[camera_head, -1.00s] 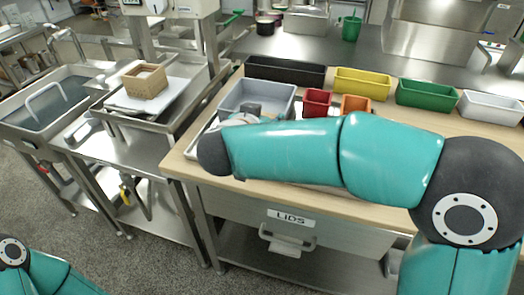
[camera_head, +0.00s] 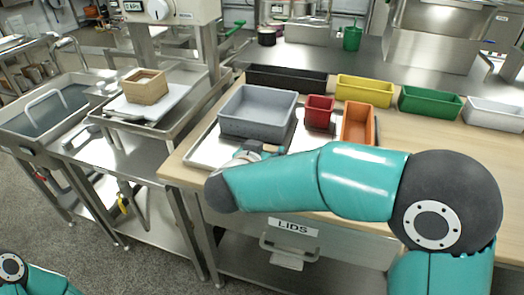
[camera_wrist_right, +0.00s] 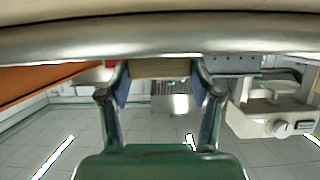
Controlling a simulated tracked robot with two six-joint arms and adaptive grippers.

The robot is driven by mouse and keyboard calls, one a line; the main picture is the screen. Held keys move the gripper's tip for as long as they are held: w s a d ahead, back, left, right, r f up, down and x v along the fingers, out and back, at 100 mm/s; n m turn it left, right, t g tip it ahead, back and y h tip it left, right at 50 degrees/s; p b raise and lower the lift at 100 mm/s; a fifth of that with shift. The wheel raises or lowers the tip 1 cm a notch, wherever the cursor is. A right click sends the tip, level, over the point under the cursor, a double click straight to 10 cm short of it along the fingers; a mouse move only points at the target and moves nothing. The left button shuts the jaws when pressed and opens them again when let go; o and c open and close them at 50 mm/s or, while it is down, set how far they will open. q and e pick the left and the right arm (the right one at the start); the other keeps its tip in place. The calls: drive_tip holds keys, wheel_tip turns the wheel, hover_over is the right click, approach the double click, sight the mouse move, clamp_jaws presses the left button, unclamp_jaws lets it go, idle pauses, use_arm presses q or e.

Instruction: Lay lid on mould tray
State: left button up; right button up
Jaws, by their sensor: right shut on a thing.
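My right gripper (camera_head: 258,152) is low over the front of the metal tray (camera_head: 208,150), just in front of the grey bin. In the right wrist view, its two fingers (camera_wrist_right: 160,82) are shut on a tan piece (camera_wrist_right: 160,67). Only a strip of this piece shows, so I cannot tell whether it is the lid. No piece clearly shows as a lid. A tan open-topped box (camera_head: 146,86) sits on a white plate (camera_head: 135,104) at the left; I cannot tell whether it is the mould tray. My left gripper is out of view.
A grey bin (camera_head: 257,112), red bin (camera_head: 319,111) and orange bin (camera_head: 357,124) stand on the metal tray. Black, yellow, green and white bins line the back. A drawer labelled LIDS (camera_head: 293,228) is below the tabletop. A sink (camera_head: 45,105) is far left.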

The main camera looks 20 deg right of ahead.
drive_tip(key=o, duration=1.1)
drive_tip(key=shift+o, duration=0.2)
drive_tip(key=shift+s+a+r, duration=0.15)
drive_tip(key=shift+r, duration=0.05)
drive_tip(key=p+v, duration=0.2)
drive_tip(key=v, duration=0.9)
drive_tip(key=shift+s+a, duration=0.15)
drive_tip(key=shift+s, duration=0.1)
